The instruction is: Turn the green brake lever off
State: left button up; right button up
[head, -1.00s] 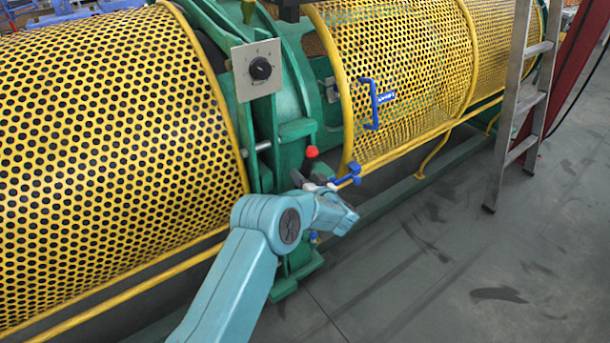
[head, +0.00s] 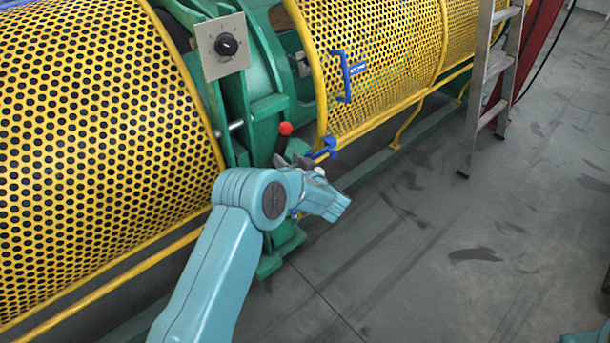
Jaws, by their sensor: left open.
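A lever with a red ball knob (head: 285,128) stands up on the green machine frame, just left of the yellow guard's lower edge. A short dark stem shows under the knob. Its lower part is hidden behind my left gripper (head: 292,162), and I cannot make out a green lever body apart from the green frame. The left gripper is open, its grey fingers just below the knob and close to the stem. I cannot tell whether they touch it. My right gripper does not clearly show.
A grey plate with a black rotary knob (head: 227,45) is above the lever. Yellow perforated guards (head: 90,130) flank the frame. A blue handle (head: 345,75) and a blue latch (head: 325,150) are on the right guard. A ladder (head: 490,80) stands farther right.

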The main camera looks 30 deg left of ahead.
pick_arm(q)
jog(key=v, duration=1.1)
jog(key=shift+d, duration=0.2)
jog(key=shift+s, duration=0.15)
